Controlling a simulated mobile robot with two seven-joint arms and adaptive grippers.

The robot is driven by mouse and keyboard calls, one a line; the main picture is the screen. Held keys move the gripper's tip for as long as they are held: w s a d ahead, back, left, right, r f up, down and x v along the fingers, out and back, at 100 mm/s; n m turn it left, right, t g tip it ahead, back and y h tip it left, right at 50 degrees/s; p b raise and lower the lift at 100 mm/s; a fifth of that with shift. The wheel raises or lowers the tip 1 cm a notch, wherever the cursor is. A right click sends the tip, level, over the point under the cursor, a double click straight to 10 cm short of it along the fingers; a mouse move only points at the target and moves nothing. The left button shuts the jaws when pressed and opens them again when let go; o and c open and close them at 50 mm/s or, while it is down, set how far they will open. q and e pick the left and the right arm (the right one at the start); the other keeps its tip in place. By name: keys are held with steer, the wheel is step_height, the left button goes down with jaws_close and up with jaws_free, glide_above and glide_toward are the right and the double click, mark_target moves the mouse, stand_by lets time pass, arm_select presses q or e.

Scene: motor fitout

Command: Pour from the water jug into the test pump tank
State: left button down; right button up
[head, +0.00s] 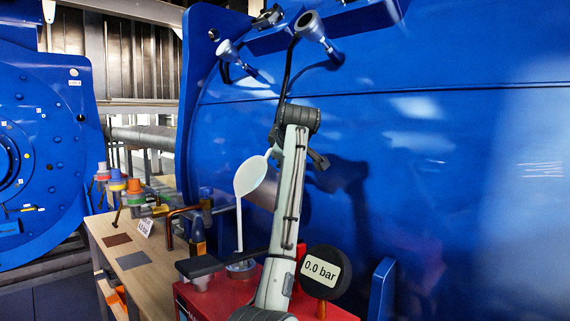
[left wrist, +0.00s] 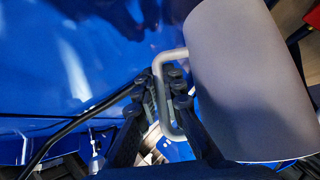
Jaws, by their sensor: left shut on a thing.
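The pale water jug (head: 250,177) is held up and tilted over the red test pump tank (head: 232,292). A thin pale stream (head: 239,228) drops from its lower edge to the round opening (head: 241,266) on the tank. My left gripper (head: 274,150) is at the jug's right side, partly hidden behind my arm. In the left wrist view my left gripper (left wrist: 165,88) is shut on the grey handle (left wrist: 167,118) of the jug (left wrist: 240,75). The water level inside the tank is hidden. My right gripper is not in view.
A round gauge (head: 324,271) reads 0.0 bar. A black pump lever (head: 198,266) extends left over the tank. A dark bottle (head: 198,240), bent copper pipe (head: 170,228) and coloured fittings (head: 134,190) stand on the wooden bench (head: 150,284). A big blue motor housing (head: 470,150) fills the back.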

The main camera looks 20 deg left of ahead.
arm_select(q)
steer(key=shift+r, duration=0.2)
stand_by(0.3)
steer(key=shift+s+r, duration=0.15)
steer(key=shift+r, duration=0.1)
steer(key=shift+a+r+t, duration=0.1)
steer(key=shift+t, duration=0.2)
steer(key=shift+s+r+n, duration=0.15)
steer(key=shift+r+n, duration=0.05)
steer(key=shift+n, duration=0.1)
stand_by(0.6)
steer(key=shift+s+a+r+t, duration=0.1)
steer(key=shift+s+r+t, duration=0.05)
steer(key=shift+r+t, duration=0.15)
stand_by(0.4)
steer(key=shift+s+a+r+n+t, duration=0.1)
steer(key=shift+s+r+n+t, duration=0.1)
steer(key=shift+r+n+t, duration=0.1)
stand_by(0.5)
